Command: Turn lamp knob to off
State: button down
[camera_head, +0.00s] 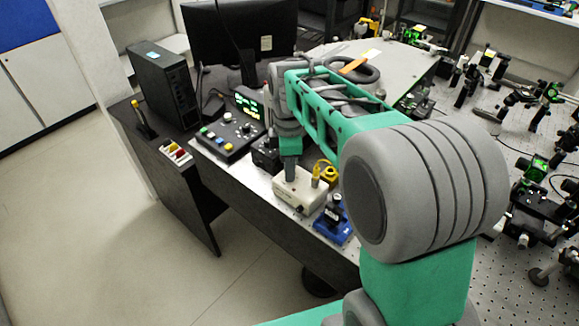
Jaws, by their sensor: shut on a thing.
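A cream-coloured box (303,191) stands near the front edge of the bench, with a yellow connector and cable on its top right. My gripper (289,177) points straight down at the left end of the box's top. Its fingers are shut on a small part there, which I take to be the lamp knob. The knob is hidden behind the fingers, so its setting cannot be read.
A black control panel (227,134) with coloured buttons and a green display (248,106) stand to the left. A blue mount (334,223) and a yellow part (328,173) are close on the right. Optics fill the perforated table (480,120). Open floor (110,220) lies in front.

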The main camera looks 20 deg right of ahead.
dwell(0.3)
jog(key=c, duration=1.3)
grip_release()
notch_tip(320, 180, up, 8)
jog(key=shift+f, duration=0.1)
